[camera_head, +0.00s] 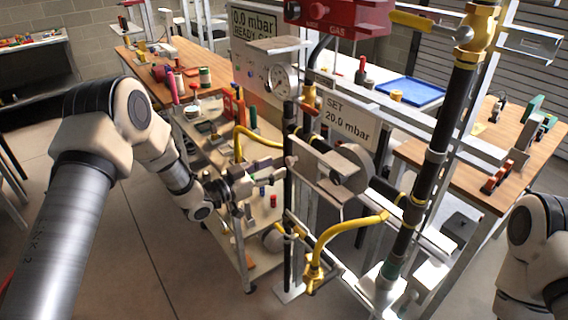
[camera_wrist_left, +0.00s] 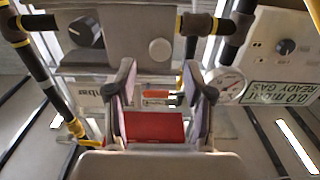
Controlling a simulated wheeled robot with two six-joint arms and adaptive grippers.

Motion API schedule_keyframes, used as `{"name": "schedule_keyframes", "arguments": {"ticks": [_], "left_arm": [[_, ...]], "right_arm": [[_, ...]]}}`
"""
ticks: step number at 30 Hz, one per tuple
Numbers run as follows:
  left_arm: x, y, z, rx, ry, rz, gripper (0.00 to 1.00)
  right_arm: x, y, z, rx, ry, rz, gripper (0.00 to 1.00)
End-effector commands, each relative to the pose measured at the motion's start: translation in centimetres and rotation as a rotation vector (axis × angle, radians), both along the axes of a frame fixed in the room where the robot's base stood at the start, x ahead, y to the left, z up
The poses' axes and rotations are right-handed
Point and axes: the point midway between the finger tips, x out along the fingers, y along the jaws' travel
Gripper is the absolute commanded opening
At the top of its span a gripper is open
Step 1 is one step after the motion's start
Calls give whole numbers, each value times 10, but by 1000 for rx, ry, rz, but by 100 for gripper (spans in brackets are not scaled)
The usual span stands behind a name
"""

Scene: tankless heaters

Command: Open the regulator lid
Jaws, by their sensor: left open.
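The regulator (camera_head: 322,168) is a beige-grey body with a flat plate and a round part, set in the pipework of the test stand. In the left wrist view its flat face (camera_wrist_left: 125,32) with a pale round button fills the top middle. I cannot tell exactly where the lid's edge runs; it looks closed. My left gripper (camera_head: 275,170) is just left of the regulator in the head view. It also shows in the left wrist view (camera_wrist_left: 160,85), fingers apart, nothing between them, short of the face. My right arm shows at the right edge, its gripper out of frame.
Black pipes (camera_head: 432,135) and a yellow hose (camera_head: 345,228) surround the regulator. A pressure gauge (camera_head: 284,82) and a "SET 20.0 mbar" sign (camera_head: 349,120) are close above. A cluttered wooden bench (camera_head: 140,62) stands behind; open floor lies at left.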

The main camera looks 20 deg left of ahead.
Motion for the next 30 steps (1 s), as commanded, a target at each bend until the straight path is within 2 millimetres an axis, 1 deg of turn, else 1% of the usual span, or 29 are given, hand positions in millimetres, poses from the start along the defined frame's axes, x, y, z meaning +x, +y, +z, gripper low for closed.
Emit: {"name": "schedule_keyframes", "arguments": {"ticks": [1, 3, 6, 9, 13, 24, 26, 27, 29, 30], "left_arm": [[-11, 10, 1, -6, 2, 5, 52], [-25, 21, 1, -5, 1, 5, 52], [-42, 34, 1, -5, 0, 5, 52], [-52, 41, 1, -3, 0, 2, 52], [-57, 43, 0, -1, -2, -1, 52], [-56, 43, 0, -1, 1, 0, 52], [-58, 42, -6, 1, 11, -2, 52], [-60, 38, -15, 5, 26, -10, 52], [-67, 24, -37, 20, 67, -39, 52], [-78, 11, -55, 26, 111, -64, 52]], "right_arm": [[0, 0, 0, 0, 0, 0, 0], [0, 0, 0, 0, 0, 0, 0], [0, 0, 0, 0, 0, 0, 0], [0, 0, 0, 0, 0, 0, 0], [0, 0, 0, 0, 0, 0, 0], [0, 0, 0, 0, 0, 0, 0], [0, 0, 0, 0, 0, 0, 0], [0, 0, 0, 0, 0, 0, 0], [0, 0, 0, 0, 0, 0, 0], [0, 0, 0, 0, 0, 0, 0]]}}
